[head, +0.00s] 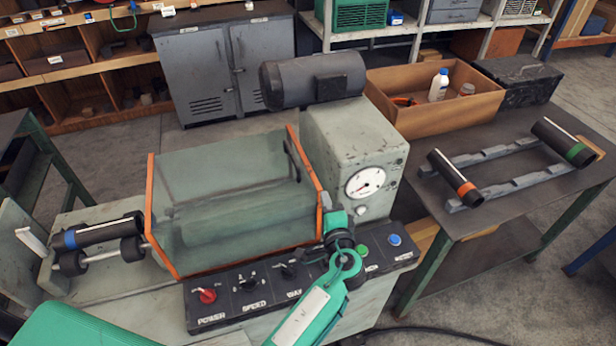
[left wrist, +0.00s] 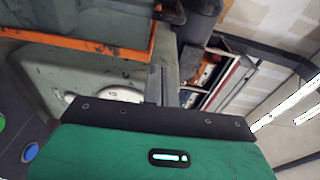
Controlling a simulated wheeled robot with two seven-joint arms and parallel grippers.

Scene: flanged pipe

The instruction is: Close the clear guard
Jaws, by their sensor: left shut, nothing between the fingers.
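The clear guard (head: 235,205) is a see-through panel with orange edging, slanting over the middle of the green-grey machine. Its dark handle (head: 292,160) is near the upper right corner. I cannot tell from this view how far the guard is swung down. My left gripper (head: 327,203) is shut and empty, at the guard's right orange edge and in front of the gauge housing; I cannot tell whether it touches. The orange edging of the guard (left wrist: 62,44) also shows in the left wrist view, beside the shut fingers (left wrist: 162,84). My right gripper is not in view.
The gauge housing (head: 350,145) with a dark motor (head: 312,78) stands right behind my gripper. A control panel (head: 240,291) with knobs lies in front. A blue-banded pipe (head: 100,231) is at left. A side table (head: 500,207) holds two more pipes and a box (head: 425,119).

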